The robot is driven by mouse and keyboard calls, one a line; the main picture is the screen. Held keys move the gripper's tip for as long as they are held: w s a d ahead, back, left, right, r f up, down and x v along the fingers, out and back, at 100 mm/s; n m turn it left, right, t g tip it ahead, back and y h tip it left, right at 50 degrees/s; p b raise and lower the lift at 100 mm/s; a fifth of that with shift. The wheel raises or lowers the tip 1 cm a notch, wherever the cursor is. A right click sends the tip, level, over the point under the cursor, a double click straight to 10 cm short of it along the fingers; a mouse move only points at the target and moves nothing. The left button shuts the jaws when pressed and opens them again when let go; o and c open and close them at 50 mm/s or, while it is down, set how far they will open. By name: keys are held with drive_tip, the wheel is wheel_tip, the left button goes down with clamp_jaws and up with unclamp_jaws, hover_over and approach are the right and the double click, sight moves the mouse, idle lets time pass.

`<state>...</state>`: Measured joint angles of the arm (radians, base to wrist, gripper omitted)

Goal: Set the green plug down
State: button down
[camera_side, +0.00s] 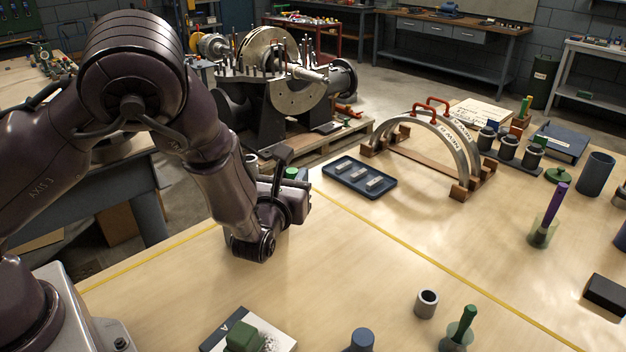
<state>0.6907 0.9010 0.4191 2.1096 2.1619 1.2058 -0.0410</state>
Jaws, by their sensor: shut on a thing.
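My gripper (294,186) is low over the left part of the wooden table, close to its back edge. A small piece of the green plug (291,173) shows at the gripper, and the jaws are shut on it. Most of the plug and the fingertips are hidden behind my wrist and hand. I cannot tell whether the plug touches the table.
A dark tray (360,177) with metal pieces lies right of my gripper. Beyond it stand metal arches (440,145) with red handles. A green block (243,337), a grey ring (427,303) and a green-handled tool (463,325) stand in front. The middle is clear.

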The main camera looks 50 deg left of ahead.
drive_tip(key=shift+s+d+r, duration=0.15)
drive_tip(key=shift+s+r, duration=0.05)
drive_tip(key=shift+s, duration=0.2)
drive_tip(key=w+d+f+m+t+h, duration=0.1)
drive_tip(key=d+f+m+h, duration=0.1)
drive_tip(key=d+m+h, duration=0.4)
drive_tip(key=w+d+f+m+t+h, duration=0.1)
drive_tip(key=d+f+m+h, duration=0.25)
drive_tip(key=d+h, duration=0.35)
drive_tip(key=shift+h, duration=0.9)
drive_tip(key=shift+s+a+f, duration=0.1)
drive_tip(key=shift+a+f, duration=0.05)
drive_tip(key=shift+f, duration=1)
drive_tip(key=shift+s+a+f, duration=0.1)
drive_tip(key=shift+a+f, duration=0.05)
drive_tip(key=shift+f, duration=1)
drive_tip(key=shift+s+a+f, duration=0.1)
drive_tip(key=shift+a+f, duration=0.05)
drive_tip(key=shift+f, duration=1)
drive_tip(key=shift+f, duration=0.15)
drive_tip(key=c, duration=0.9)
unclamp_jaws()
